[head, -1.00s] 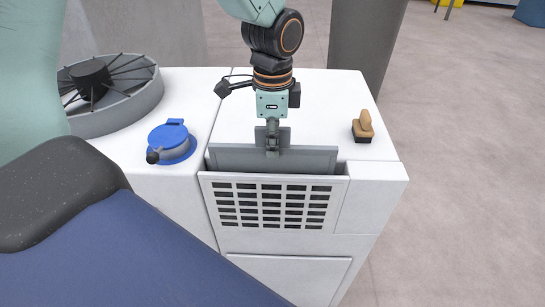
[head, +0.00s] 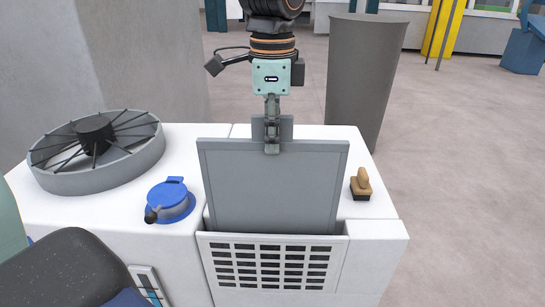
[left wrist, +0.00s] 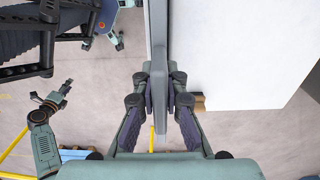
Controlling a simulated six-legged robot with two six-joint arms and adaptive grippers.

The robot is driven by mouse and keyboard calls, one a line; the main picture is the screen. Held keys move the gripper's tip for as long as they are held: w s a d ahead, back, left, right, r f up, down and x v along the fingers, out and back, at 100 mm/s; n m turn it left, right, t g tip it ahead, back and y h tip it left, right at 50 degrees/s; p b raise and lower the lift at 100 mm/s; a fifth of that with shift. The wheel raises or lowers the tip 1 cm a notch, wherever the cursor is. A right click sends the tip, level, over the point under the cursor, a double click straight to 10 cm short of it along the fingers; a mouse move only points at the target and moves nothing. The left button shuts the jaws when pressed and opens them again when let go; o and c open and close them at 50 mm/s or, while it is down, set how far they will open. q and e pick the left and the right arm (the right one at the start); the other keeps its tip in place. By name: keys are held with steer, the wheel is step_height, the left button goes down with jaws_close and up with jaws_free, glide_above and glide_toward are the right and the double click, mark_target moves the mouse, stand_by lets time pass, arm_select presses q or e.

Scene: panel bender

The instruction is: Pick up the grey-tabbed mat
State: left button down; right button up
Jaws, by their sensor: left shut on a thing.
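The grey-tabbed mat (head: 272,190) is a flat grey framed panel with a tab at its top edge. It stands upright, mostly raised out of the slot behind the white slotted front (head: 270,264); its lower edge is hidden there. My left gripper (head: 272,148) is above it, shut on the tab. In the left wrist view the mat (left wrist: 158,25) shows edge-on, with its tab between the fingers of my left gripper (left wrist: 160,85). My right gripper (left wrist: 66,88) appears small at the left of that view; its jaw state is unclear.
A blue round-lidded fitting (head: 171,202) and a grey spoked fan ring (head: 95,150) are left of the mat on the white cabinet top. A wooden-handled brush (head: 361,185) lies to the right. A tall grey bin (head: 363,85) stands behind the cabinet.

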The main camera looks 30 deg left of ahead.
arm_select(q)
step_height(320, 180, up, 8)
steer(key=shift+s+f+p, duration=0.15)
steer(key=shift+p, duration=0.5)
step_height(320, 180, up, 3)
steer(key=p, duration=0.3)
steer(key=shift+f, duration=0.1)
steer(key=shift+r+p, duration=0.7)
steer(key=shift+p, duration=0.05)
steer(key=shift+r+p, duration=0.4)
steer(key=shift+f, duration=0.1)
